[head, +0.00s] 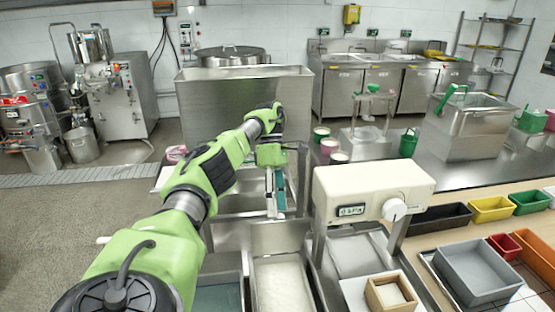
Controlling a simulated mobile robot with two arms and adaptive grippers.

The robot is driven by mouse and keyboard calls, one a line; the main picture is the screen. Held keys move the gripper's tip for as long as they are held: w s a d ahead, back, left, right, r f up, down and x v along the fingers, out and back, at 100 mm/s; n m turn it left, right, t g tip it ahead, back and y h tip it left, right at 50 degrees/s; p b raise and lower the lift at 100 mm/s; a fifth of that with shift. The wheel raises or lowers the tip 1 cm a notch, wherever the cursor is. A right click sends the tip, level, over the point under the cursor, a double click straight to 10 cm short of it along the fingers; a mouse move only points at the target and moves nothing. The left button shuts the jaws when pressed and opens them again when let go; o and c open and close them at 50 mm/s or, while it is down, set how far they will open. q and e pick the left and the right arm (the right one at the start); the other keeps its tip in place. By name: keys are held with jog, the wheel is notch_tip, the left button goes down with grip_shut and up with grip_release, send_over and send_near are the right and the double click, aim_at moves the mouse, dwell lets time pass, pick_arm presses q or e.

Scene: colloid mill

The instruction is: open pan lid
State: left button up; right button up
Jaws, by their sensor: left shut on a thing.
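My left arm reaches in from the lower left. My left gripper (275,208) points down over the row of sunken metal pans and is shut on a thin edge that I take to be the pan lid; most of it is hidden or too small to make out. An open metal pan (282,285) with pale contents lies just in front of the gripper. Another pan (240,203) lies behind and to the left, partly hidden by my arm. My right gripper is not in view.
A cream machine (372,188) with a knob stands close right of the gripper. A tall steel tank (245,105) stands behind the pans. Grey (478,270), yellow and green bins line the counter at right. The floor at left is clear.

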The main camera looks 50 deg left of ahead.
pick_arm(q)
jog(key=shift+a+f, duration=0.2)
notch_tip(320, 180, up, 10)
jog(key=shift+d+r, duration=0.2)
jog(key=shift+d, duration=0.05)
dwell(0.6)
dwell(0.4)
jog(key=shift+r, duration=0.1)
